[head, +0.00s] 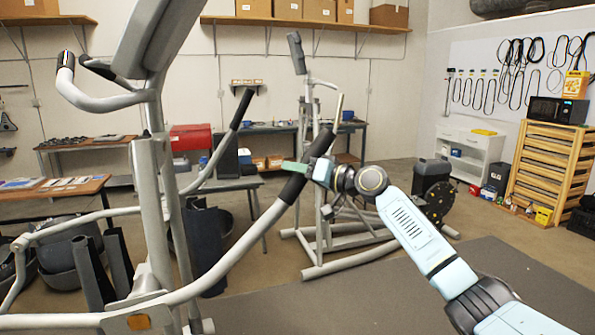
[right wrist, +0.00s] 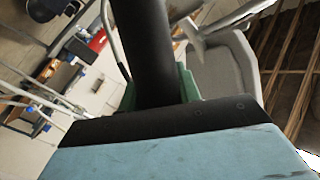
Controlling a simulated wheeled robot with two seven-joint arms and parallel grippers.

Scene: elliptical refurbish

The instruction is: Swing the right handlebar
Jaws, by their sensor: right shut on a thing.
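The elliptical machine stands at the left of the head view, with a grey upright (head: 150,190) and a console (head: 158,38) on top. Its right handlebar (head: 240,238) is a grey curved tube that rises to a black grip (head: 308,165). My right gripper (head: 296,167) is shut around the black grip, below its upper end. In the right wrist view the black grip (right wrist: 148,50) passes between the green fingers (right wrist: 187,82). The other handlebar (head: 222,150), also black-gripped, stands further left. My left gripper is not in view.
A second elliptical machine (head: 308,130) stands behind my right gripper. Wooden crates (head: 550,160) and a white cabinet (head: 470,148) stand at the right. A workbench (head: 60,190) with parts is at the left. The dark floor mat (head: 400,290) is mostly clear in front.

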